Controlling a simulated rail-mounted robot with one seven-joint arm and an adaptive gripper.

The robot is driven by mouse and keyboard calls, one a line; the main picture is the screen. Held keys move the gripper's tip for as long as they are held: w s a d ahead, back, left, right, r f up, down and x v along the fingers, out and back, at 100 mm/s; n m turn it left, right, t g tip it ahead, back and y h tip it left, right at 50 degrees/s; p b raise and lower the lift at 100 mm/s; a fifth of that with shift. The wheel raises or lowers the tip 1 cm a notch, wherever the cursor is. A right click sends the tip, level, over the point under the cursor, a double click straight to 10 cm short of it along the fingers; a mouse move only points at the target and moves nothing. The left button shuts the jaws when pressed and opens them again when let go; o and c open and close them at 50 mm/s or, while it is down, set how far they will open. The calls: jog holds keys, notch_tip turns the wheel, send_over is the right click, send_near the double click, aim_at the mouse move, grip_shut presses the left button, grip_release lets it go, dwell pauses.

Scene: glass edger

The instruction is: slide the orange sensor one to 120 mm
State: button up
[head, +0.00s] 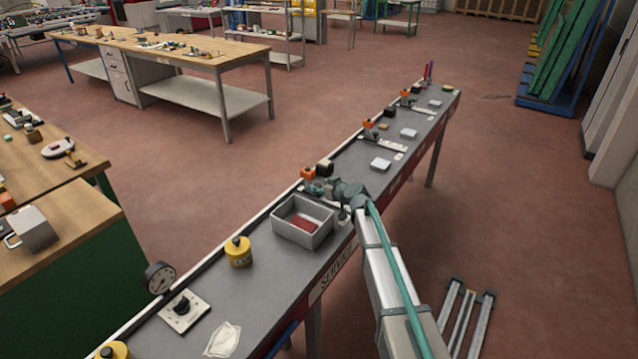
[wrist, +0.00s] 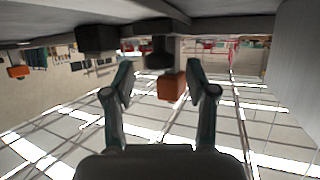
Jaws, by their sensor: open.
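An orange sensor block (head: 307,173) sits near the far long edge of the narrow grey bench, just beyond my gripper (head: 318,187). In the wrist view the orange block (wrist: 171,86) shows between my two open fingers (wrist: 162,75), with a dark part (wrist: 160,52) joined to it. Gaps show on both sides of the block, and I see no finger touching it. More orange blocks stand farther along the bench, one in the middle (head: 368,123) and one near the far end (head: 404,93). I cannot read any millimetre scale.
A black block (head: 325,167) stands right beside the orange one. A grey bin (head: 293,236) with a dark red piece inside is close on the near side. A yellow cylinder (head: 238,252), a dial gauge (head: 160,277) and a knob plate (head: 184,311) lie nearer. Pale blocks lie farther along.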

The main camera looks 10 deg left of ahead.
jog(key=shift+x, duration=0.75)
jog(key=shift+c, duration=0.4)
grip_shut()
